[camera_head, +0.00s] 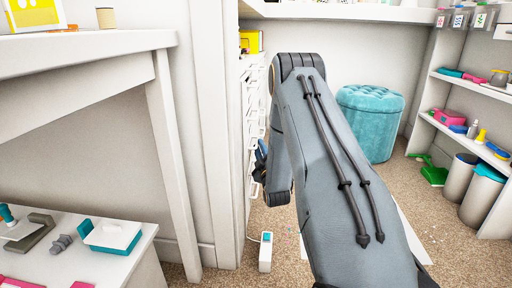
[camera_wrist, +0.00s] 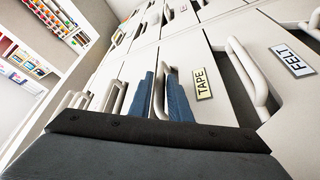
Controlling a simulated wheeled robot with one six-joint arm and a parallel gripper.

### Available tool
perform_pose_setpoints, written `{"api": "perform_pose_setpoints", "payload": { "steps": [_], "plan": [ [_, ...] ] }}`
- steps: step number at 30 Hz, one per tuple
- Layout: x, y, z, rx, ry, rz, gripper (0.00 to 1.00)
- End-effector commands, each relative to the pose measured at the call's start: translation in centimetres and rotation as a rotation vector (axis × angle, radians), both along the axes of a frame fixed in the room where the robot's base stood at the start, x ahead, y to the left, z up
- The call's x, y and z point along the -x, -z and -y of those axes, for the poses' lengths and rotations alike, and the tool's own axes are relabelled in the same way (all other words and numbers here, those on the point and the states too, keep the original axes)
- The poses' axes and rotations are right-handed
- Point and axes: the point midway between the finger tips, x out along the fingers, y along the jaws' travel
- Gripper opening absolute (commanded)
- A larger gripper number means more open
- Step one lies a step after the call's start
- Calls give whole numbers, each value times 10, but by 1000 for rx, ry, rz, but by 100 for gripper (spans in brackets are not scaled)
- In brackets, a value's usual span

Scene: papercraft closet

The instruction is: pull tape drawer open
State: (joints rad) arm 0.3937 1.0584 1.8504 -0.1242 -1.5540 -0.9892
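The tape drawer (camera_wrist: 219,105) has a pale front with a yellow TAPE label (camera_wrist: 203,83) in the wrist view. Its white loop handle (camera_wrist: 159,95) lies left of the label. My gripper (camera_wrist: 161,84) reaches to this handle, with one blue finger on each side of it. Whether the fingers press on the handle cannot be told. In the head view, my gripper (camera_head: 261,163) is at the drawer column, mostly hidden behind my arm. How far the tape drawer stands out cannot be made out.
The felt drawer, with a FELT label (camera_wrist: 292,60) and a white handle (camera_wrist: 247,72), is right of the tape drawer. A teal stool (camera_head: 370,122) stands beyond my arm. A small white box (camera_head: 266,252) stands on the carpet. A white table (camera_head: 90,45) is at the left.

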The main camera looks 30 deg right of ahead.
Motion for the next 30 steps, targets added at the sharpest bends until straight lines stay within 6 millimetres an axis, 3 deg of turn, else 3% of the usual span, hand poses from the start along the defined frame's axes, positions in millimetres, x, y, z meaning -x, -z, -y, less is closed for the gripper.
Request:
{"api": "perform_pose_setpoints", "payload": {
  "steps": [3, 9, 18, 22, 30],
  "plan": [
    [-16, -2, 3, 1, -1, 3, 17],
    [-30, -6, 6, 0, -3, 2, 17],
    [-33, -8, 4, -1, -4, 0, 17],
    [-32, -8, 4, -1, -4, 0, 0],
    [-32, -7, 4, -1, -5, 0, 0]
  ]
}}
